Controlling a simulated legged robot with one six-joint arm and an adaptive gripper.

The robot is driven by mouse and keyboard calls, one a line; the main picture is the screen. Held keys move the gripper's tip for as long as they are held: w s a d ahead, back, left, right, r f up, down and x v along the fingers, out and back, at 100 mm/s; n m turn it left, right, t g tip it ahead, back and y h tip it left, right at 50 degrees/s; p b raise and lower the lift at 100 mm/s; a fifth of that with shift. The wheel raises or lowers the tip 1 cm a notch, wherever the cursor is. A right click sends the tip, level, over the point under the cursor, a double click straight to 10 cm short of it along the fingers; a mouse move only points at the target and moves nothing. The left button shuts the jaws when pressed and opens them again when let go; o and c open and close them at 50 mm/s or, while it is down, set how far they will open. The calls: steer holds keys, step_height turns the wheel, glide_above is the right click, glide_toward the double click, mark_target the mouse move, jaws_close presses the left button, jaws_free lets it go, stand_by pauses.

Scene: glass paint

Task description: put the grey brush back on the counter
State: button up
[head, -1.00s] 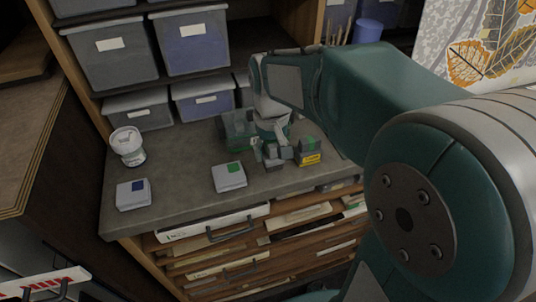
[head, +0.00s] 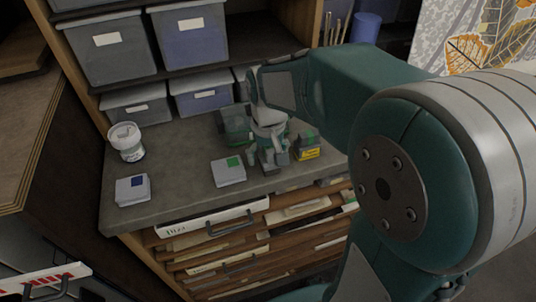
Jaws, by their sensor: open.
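I cannot make out the grey brush; it may be hidden by my arm or gripper. The grey counter (head: 185,195) stretches below a shelf of bins. My gripper (head: 270,160) is open over its right part, pointing down. It is between a white block with a green square (head: 228,172) on the left and a dark box with a yellow label (head: 307,150) on the right. Nothing is clearly visible between the fingers, and the spot just behind them is hidden.
A white tub (head: 127,142) and a white block with a blue square (head: 132,190) stand at the counter's left. Grey lidded bins (head: 204,95) line the back. Drawers with papers (head: 215,250) lie under the front edge. The counter's left middle is free.

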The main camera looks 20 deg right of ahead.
steer(key=shift+r, duration=0.1)
step_height(320, 180, up, 12)
steer(key=shift+r, duration=0.1)
steer(key=s+f+t, duration=0.4)
steer(key=s+t, duration=0.1)
steer(key=s, duration=0.9)
steer(key=shift+f+t, duration=0.2)
steer(key=shift+t, duration=0.1)
